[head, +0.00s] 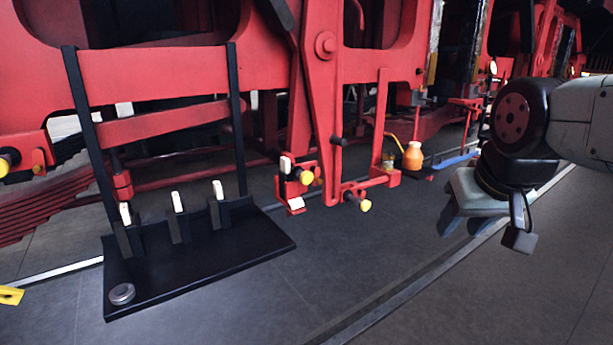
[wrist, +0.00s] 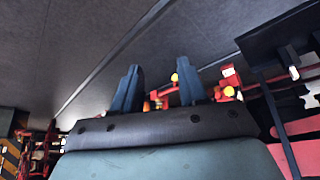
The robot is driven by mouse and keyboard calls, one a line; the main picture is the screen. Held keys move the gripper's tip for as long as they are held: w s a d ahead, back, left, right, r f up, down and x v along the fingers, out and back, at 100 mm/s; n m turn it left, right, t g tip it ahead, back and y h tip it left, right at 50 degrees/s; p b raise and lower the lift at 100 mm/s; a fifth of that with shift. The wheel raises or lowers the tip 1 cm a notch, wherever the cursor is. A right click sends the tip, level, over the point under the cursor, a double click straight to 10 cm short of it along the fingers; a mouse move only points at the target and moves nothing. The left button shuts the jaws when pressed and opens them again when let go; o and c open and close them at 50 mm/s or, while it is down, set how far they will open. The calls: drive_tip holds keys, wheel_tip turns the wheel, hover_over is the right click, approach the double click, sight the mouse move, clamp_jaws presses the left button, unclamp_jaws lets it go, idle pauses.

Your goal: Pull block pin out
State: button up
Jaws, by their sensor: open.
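Yellow-ended pins sit in the red brake linkage. One is the upper pin (head: 307,177) beside a white-faced block (head: 296,204), and another is the lower pin (head: 365,205) at the foot of the hanger. I cannot tell for certain which is the block pin. My gripper (head: 462,224) is open and empty over the floor, to the right of these pins and well apart from them. In the wrist view, its two blue-grey fingers (wrist: 158,85) stand apart, with red parts and yellow ends small beyond them.
A black stand (head: 215,262) with several white-tipped holders rests on the floor at left, with two black uprights. An orange jug (head: 413,156) stands behind the linkage. A pale line (head: 440,262) crosses the floor. The floor between gripper and linkage is clear.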

drive_tip(key=shift+o, duration=1.2)
drive_tip(key=shift+w+a, duration=0.2)
drive_tip(key=shift+w, duration=0.1)
drive_tip(key=o, duration=0.3)
drive_tip(key=w+t, duration=0.1)
drive_tip(key=w, duration=0.3)
drive_tip(key=w+n+t, duration=0.1)
drive_tip(key=w, duration=0.3)
drive_tip(key=w+f, duration=0.1)
drive_tip(key=w, duration=0.3)
drive_tip(key=shift+w+a+n+t, duration=0.25)
drive_tip(key=shift+a+n+t, duration=0.05)
drive_tip(key=shift+t, duration=0.1)
drive_tip(key=n+t+y, duration=0.6)
drive_tip(key=n+y, duration=0.1)
drive_tip(key=y, duration=0.3)
approach(308, 180)
drive_tip(key=x, duration=1.3)
drive_tip(key=shift+c, duration=0.4)
drive_tip(key=shift+s, duration=0.1)
clamp_jaws()
